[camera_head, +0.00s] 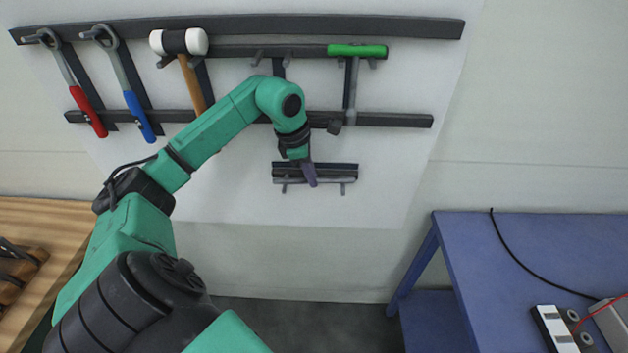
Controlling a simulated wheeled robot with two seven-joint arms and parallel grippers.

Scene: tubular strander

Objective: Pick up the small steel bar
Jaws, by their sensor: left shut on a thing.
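The small steel bar (336,180) is a thin grey rod lying level along the small dark wall rack (340,169), below the tool rails. My left gripper (311,181) reaches down to it from above, its purple fingers shut around the bar's middle. The fingers hide that middle part. The bar is still at the rack, and I cannot tell whether it touches the hooks. My right gripper is not in view.
A blue table (500,250) stands right, a wooden bench (50,215) left. The wall right of the rack is clear.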

